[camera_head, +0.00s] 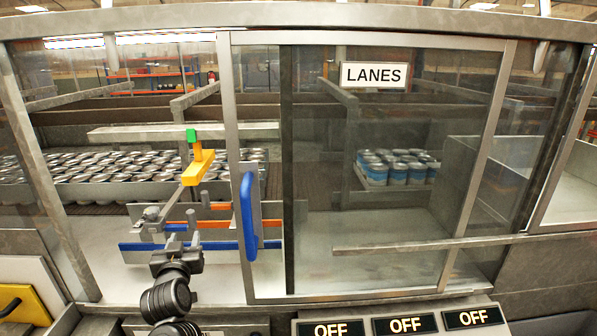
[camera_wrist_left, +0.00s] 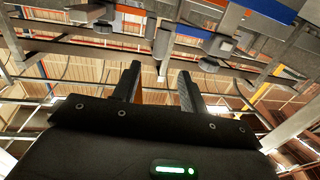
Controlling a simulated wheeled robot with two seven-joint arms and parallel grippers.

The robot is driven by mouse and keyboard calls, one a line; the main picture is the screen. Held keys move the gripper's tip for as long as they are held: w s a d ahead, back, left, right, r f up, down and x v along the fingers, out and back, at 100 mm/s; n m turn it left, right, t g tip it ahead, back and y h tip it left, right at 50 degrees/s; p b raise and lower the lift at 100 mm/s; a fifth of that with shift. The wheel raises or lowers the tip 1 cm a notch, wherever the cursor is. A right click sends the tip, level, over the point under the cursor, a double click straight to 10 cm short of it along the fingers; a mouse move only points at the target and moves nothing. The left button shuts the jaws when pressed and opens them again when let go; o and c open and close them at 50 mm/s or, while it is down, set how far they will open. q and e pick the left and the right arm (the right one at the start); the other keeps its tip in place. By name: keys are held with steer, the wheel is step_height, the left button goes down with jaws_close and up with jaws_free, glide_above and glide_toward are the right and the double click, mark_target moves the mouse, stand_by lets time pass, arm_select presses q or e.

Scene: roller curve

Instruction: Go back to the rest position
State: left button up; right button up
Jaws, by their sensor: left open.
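My left gripper (camera_head: 183,241) is in front of the guide rails, in the opening left of the sliding glass door. Its arm comes up from the bottom of the head view. In the left wrist view its two dark fingers (camera_wrist_left: 159,85) are apart with nothing between them. Rails and a grey rounded knob (camera_wrist_left: 162,42) show beyond the fingertips. Whether the gripper touches the rails cannot be told. My right gripper is not in view.
Blue rails (camera_head: 150,247) and orange rails (camera_head: 222,222) lie close around the gripper. A yellow bar (camera_head: 198,165) with a green tip stands above. The glass door's blue handle (camera_head: 248,215) is just to the right. Cans (camera_head: 90,170) stand behind. A panel with OFF displays (camera_head: 405,325) is below.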

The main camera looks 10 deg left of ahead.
arm_select(q)
steer(key=s+d+f+m+g+h, duration=0.2)
steer(key=s+d+f+g, duration=0.15)
steer(key=s+f, duration=0.35)
steer(key=s+d+f+m+g+h, duration=0.2)
steer(key=s+d+f, duration=0.25)
steer(key=f, duration=0.45)
steer(key=s+d+f+m+g+h, duration=0.1)
steer(key=s+d+f+g, duration=0.2)
steer(key=s, duration=0.6)
steer(key=s+d+f+g, duration=0.15)
steer(key=s+f, duration=0.25)
steer(key=s, duration=0.4)
steer(key=s+d+f+m+g+h, duration=0.1)
steer(key=s+f+g, duration=0.25)
steer(key=s, duration=0.55)
step_height(320, 180, down, 31)
steer(key=s+g+b, duration=0.1)
steer(key=b, duration=0.4)
steer(key=s+a+f+g+b, duration=0.1)
steer(key=s+a+f+b, duration=0.1)
steer(key=s+f, duration=1.4)
steer(key=shift+a+f+b, duration=0.3)
steer(key=shift+f, duration=0.65)
